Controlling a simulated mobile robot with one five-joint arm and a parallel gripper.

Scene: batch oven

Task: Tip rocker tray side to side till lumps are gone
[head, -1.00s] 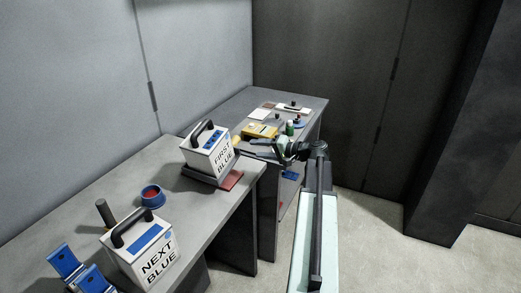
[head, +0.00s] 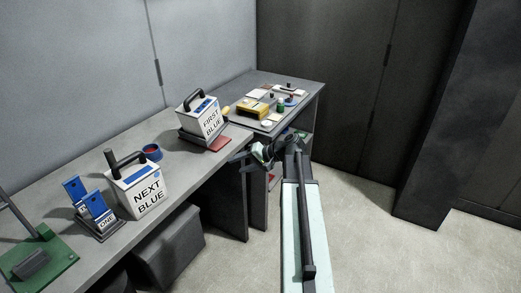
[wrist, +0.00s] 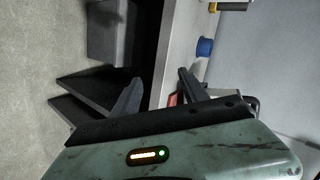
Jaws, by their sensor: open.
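I cannot pick out a rocker tray or any lumps for certain. A yellow tray-like thing (head: 253,107) lies on the far bench in the head view, too small to read. A green board (head: 40,258) with a dark block on it is at the lower left, cut by the frame edge. My gripper (head: 250,162) is beside the near bench's right end. In the wrist view my gripper (wrist: 158,88) has its two dark fingers wide apart with nothing between them.
On the near bench (head: 95,161) stand a FIRST BLUE box (head: 211,124) by a red mat (head: 220,144), a red-filled blue cup (head: 152,152), a NEXT BLUE box (head: 150,200) and blue-topped holders (head: 98,205). A grey block (head: 168,250) is below. Floor at right (head: 370,240) is clear.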

